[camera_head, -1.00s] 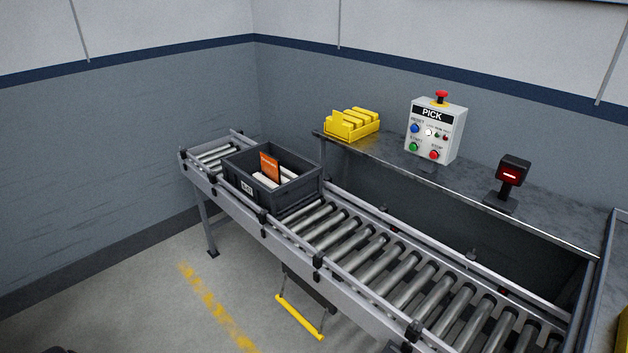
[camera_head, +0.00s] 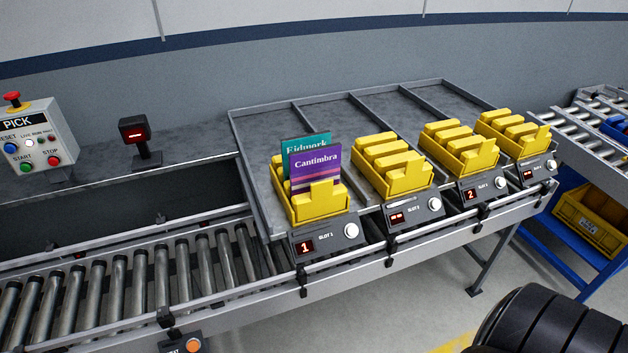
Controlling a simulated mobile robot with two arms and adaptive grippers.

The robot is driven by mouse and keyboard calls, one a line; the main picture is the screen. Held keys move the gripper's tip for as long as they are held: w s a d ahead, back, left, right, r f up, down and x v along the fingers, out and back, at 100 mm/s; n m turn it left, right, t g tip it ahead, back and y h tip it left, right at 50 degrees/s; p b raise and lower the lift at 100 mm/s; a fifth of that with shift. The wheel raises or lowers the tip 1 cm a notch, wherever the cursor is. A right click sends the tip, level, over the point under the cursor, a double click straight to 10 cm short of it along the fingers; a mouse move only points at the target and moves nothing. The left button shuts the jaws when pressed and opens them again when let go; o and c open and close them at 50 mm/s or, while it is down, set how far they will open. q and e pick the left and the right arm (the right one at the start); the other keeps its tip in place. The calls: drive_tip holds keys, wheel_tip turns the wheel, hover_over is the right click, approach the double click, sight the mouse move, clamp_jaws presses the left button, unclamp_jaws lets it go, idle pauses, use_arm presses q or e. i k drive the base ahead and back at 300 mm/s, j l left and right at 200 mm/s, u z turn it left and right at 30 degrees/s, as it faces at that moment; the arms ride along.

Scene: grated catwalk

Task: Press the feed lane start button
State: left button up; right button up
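The grey PICK control box (camera_head: 37,138) stands on the shelf at the far left, its left side cut by the picture edge. It carries a green START button (camera_head: 26,166), a red STOP button (camera_head: 53,160), a blue RESET button (camera_head: 10,148) and a red mushroom button (camera_head: 13,98) on top. An orange button (camera_head: 193,345) on a small dark box sits at the bottom edge, under the conveyor's front rail; its label is not readable. A dark rounded part of my own body shows at the bottom right. Neither gripper is in view.
The roller conveyor (camera_head: 147,283) runs along the front and its visible rollers are empty. A scanner (camera_head: 136,131) stands on the shelf. A blue rack with a yellow crate (camera_head: 590,220) is at right.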

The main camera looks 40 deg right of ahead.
sight(26, 167)
drive_tip(key=z, duration=1.1)
drive_tip(key=j+z, duration=0.4)
drive_tip(key=j, duration=0.45)
drive_tip(key=u, duration=1.6)
